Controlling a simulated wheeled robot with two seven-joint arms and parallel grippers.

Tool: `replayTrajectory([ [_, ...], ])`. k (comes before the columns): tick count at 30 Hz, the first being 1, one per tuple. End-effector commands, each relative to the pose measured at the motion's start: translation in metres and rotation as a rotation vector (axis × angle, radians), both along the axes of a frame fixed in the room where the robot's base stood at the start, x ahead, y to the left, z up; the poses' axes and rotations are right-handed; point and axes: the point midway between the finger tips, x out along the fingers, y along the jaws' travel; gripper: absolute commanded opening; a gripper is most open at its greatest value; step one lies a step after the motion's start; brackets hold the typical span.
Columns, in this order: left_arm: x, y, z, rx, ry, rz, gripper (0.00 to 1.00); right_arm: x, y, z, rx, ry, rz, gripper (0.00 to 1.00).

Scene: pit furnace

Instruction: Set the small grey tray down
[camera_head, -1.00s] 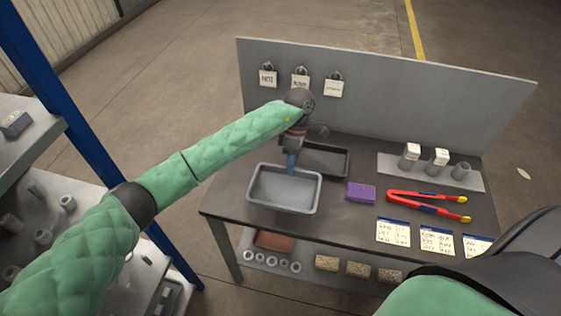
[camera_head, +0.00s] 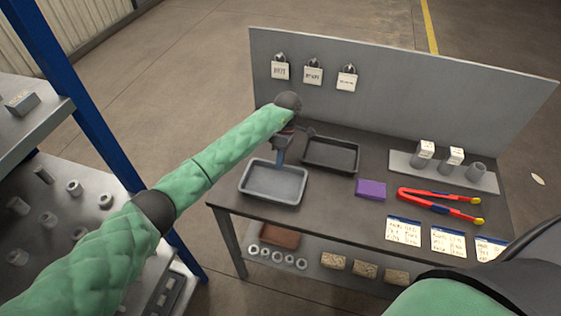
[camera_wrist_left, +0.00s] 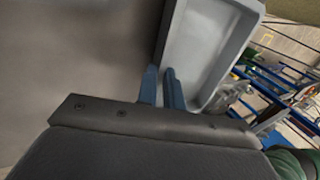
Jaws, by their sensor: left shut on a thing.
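The small grey tray (camera_head: 270,200) is at the left front of the grey workbench, over or on its top. I cannot tell whether its base touches the bench. My left gripper (camera_head: 279,160) comes down at the tray's far rim and is shut on it. In the left wrist view, the blue fingers (camera_wrist_left: 163,84) meet the rim of the pale grey tray (camera_wrist_left: 201,50). My right gripper is not in view.
A black tray (camera_head: 331,156) lies just right of the grey one. A purple sponge (camera_head: 371,190), red tongs (camera_head: 435,200) and paper cards (camera_head: 403,230) lie further right. A back panel (camera_head: 400,95) with hanging tags bounds the bench (camera_head: 332,198). A shelf rack (camera_head: 95,130) stands left.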

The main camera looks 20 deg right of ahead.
Motion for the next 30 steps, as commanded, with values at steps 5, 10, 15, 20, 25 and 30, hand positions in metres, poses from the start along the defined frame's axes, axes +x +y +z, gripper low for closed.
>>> replayTrajectory([
  [5, 0.001, 0.0, -0.001, 0.0, -0.001, 0.0, 0.0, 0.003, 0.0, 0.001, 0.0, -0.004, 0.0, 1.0],
  [10, 0.0, 0.0, -0.002, 0.0, -0.001, 0.0, 0.26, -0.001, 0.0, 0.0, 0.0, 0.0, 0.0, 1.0],
  [15, 0.0, 0.0, -0.002, 0.0, -0.001, 0.0, 0.3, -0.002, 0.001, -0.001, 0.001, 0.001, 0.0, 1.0],
  [20, 0.001, 0.0, -0.001, 0.0, -0.001, 0.0, 0.3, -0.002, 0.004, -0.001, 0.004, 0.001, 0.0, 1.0],
  [25, 0.005, -0.003, 0.009, 0.0, -0.003, -0.001, 0.3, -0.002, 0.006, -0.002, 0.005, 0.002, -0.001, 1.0],
  [30, 0.014, -0.009, 0.032, 0.0, -0.005, -0.001, 0.3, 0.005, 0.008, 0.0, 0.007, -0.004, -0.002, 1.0],
])
